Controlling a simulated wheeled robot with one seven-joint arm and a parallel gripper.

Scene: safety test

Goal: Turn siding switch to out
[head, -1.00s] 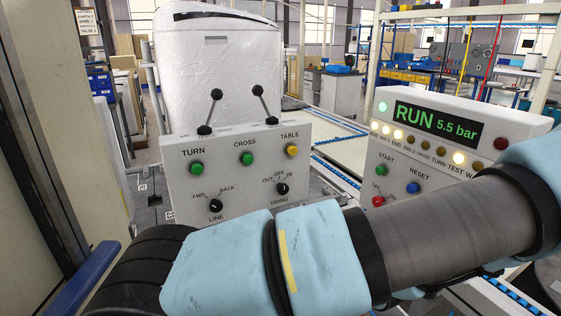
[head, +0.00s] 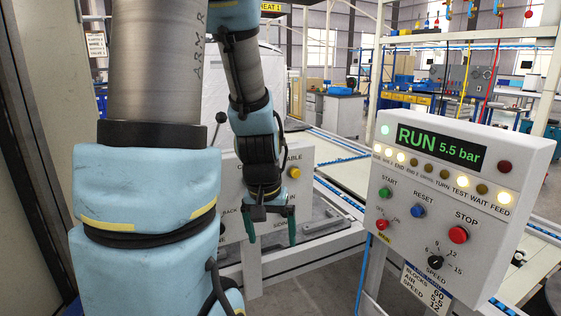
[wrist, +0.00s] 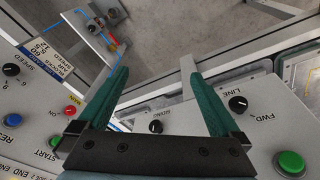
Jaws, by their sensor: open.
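The siding switch (wrist: 156,126) is a small black rotary knob on a grey-white control box (head: 229,180). In the wrist view it shows between the bases of my fingers, beside its upside-down SIDING label. I cannot tell which position it points to. In the head view my gripper and arm hide the knob, with only part of its lettering showing. My gripper (head: 271,236) is open and empty in front of the lower part of the box. In the wrist view its green fingers (wrist: 155,65) reach out past the knob with a wide gap between them.
The black LINE knob (wrist: 238,103) and a green button (wrist: 290,163) are on the same box. A yellow button (head: 295,172) sits above the siding lettering. A second console (head: 455,180) with RUN display, buttons and STOP (head: 458,234) stands to the right. Floor shows between them.

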